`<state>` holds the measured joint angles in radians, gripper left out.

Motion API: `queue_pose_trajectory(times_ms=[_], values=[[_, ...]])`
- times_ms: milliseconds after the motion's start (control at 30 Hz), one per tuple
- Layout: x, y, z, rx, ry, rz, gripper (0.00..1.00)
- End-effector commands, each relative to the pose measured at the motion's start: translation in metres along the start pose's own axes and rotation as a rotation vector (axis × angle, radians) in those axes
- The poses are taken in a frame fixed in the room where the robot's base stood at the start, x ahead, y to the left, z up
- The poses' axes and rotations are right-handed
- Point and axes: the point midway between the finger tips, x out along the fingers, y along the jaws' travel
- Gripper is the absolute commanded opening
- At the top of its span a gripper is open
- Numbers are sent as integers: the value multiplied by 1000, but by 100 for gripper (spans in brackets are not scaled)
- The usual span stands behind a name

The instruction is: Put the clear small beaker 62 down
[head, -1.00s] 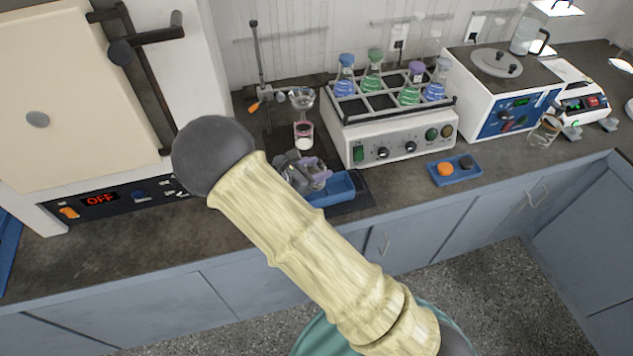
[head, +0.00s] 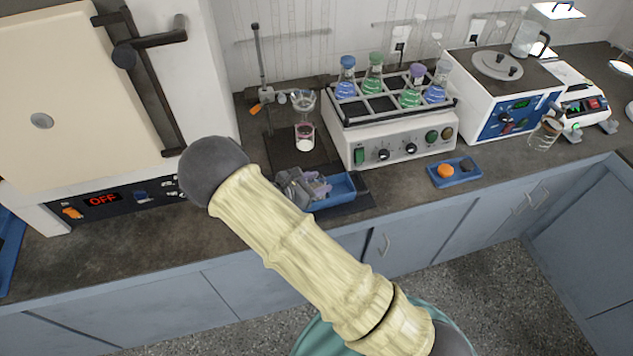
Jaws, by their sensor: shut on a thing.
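My gripper (head: 318,190), grey with purplish fingers, is low over the counter at the left end of a blue tray (head: 338,186). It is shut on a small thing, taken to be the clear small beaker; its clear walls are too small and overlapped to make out. I cannot tell whether that thing touches the tray or the counter. A small clear glass with white contents and a pinkish rim (head: 305,140) stands on the dark stand base behind my gripper, apart from it.
A stand (head: 260,60) holds a glass funnel (head: 303,100) above the white-filled glass. A shaker (head: 390,145) with several stoppered flasks is right of it. A small blue tray (head: 455,173) with an orange item lies further right. An oven (head: 90,110) stands left. Counter between is clear.

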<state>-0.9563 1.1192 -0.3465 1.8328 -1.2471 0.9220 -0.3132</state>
Motion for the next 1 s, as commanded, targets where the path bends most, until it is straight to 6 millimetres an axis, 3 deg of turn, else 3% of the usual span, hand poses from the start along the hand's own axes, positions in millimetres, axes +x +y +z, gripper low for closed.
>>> queue_pose_trajectory(times_ms=[200, 233, 300, 333, 733, 1000], values=[[1, 0, -4, -1, 0, 1, 16], [0, 0, -3, -1, 0, 1, 50], [0, 0, -3, -1, 0, 1, 64], [0, 0, -3, -1, 0, 1, 66], [-5, 1, 0, -1, 1, 3, 66], [-48, 1, -2, -1, 1, 7, 66]])
